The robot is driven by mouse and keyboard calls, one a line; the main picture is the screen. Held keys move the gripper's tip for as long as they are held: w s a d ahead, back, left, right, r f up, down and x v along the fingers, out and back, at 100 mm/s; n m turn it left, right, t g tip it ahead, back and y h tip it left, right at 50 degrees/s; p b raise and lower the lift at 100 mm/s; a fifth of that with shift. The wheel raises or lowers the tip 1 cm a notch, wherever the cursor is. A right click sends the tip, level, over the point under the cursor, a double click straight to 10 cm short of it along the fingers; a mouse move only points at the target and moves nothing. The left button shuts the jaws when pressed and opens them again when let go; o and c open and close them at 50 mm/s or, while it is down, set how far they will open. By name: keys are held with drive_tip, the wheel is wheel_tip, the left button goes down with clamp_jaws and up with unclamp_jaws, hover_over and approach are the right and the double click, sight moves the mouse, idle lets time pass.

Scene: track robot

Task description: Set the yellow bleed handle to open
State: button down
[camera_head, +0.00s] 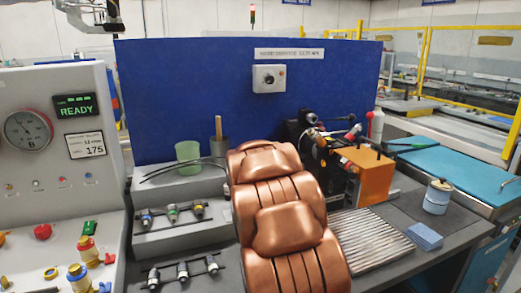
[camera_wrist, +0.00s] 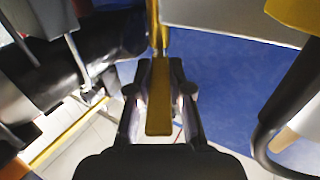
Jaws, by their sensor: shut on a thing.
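In the wrist view, the yellow handle (camera_wrist: 159,118) is a flat yellow bar. It lies lengthwise between the two fingers of my gripper (camera_wrist: 160,92), which is shut on it, one finger along each side. The bar's far end meets a thin yellow upright at the top of the picture. In the head view, I cannot make out my gripper or the held handle; my copper-coloured arm fills the middle and hides what is behind it.
A grey panel (camera_head: 72,170) with a gauge, a READY display and several knobs stands at the left. A blue board (camera_head: 190,95) stands behind. An orange box (camera_head: 370,176) and a white-blue canister (camera_head: 437,198) are on the right. In the wrist view, a dark curved part (camera_wrist: 266,135) is close right.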

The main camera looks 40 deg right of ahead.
idle(0.3)
drive_tip(key=c, duration=1.1)
unclamp_jaws()
drive_tip(key=shift+o, duration=0.2)
wheel_tip(320, 180, up, 10)
drive_tip(key=shift+w, duration=0.1)
